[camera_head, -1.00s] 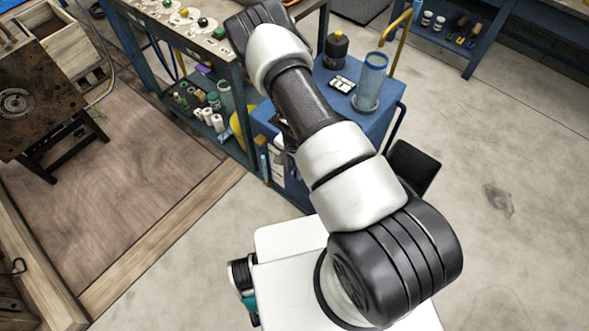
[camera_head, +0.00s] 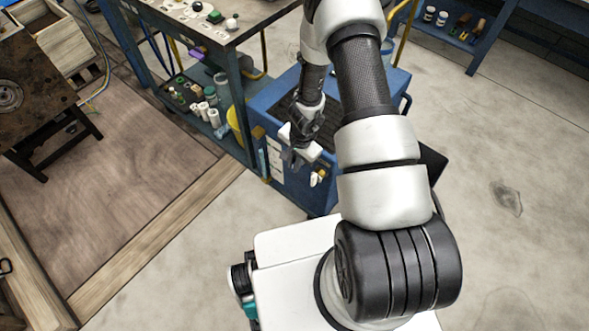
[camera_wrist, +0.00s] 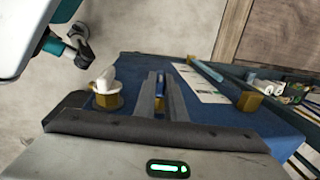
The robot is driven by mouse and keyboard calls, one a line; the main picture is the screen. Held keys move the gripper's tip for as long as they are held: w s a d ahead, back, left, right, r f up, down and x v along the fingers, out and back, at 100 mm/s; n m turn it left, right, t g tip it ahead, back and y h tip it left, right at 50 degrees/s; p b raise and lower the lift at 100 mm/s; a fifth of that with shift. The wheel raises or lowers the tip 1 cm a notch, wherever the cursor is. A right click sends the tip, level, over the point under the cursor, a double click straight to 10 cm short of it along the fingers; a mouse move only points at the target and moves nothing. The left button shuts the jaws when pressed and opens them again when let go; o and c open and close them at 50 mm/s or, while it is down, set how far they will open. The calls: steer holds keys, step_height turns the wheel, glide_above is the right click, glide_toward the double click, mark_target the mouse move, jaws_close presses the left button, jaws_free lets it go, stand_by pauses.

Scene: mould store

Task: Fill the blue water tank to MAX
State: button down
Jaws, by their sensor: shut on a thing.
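The blue tank unit (camera_head: 292,185) stands beside the workbench, partly behind my arm. My gripper (camera_head: 291,157) is at its front panel, pointing down. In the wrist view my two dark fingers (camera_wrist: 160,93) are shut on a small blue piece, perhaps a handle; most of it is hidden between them. Right of them is a slanted sight tube (camera_wrist: 207,71) with brass ends, blue along its far part, next to a white label (camera_wrist: 199,84). The water level against any MAX mark is too small to read. Left of my fingers is a brass fitting (camera_wrist: 108,101) with a white handle.
The workbench (camera_head: 240,30) with a shelf (camera_head: 195,105) of bottles and rolls stands left of the tank. A yellow container (camera_head: 236,125) is close to the tank's left side. A blue rack (camera_head: 480,45) stands at the back right. Open floor lies to the right.

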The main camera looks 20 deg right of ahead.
steer(key=f+b, duration=0.1)
steer(key=b, duration=0.2)
steer(key=shift+s+d, duration=0.1)
steer(key=shift+s+t+y+b, duration=0.15)
steer(key=shift+t+y+b, duration=0.15)
steer(key=shift+b, duration=0.75)
steer(key=shift+s+d+r+t+y+b, duration=0.2)
steer(key=shift+t+y+b, duration=0.2)
steer(key=shift+t, duration=0.2)
steer(key=shift+s+d+r+t+y+b, duration=0.15)
steer(key=shift+t+y+b, duration=0.1)
steer(key=shift+t+y, duration=0.25)
steer(key=shift+w+r, duration=0.1)
steer(key=shift+w, duration=0.05)
steer(key=c, duration=1.8)
jaws_free()
steer(key=shift+w, duration=0.1)
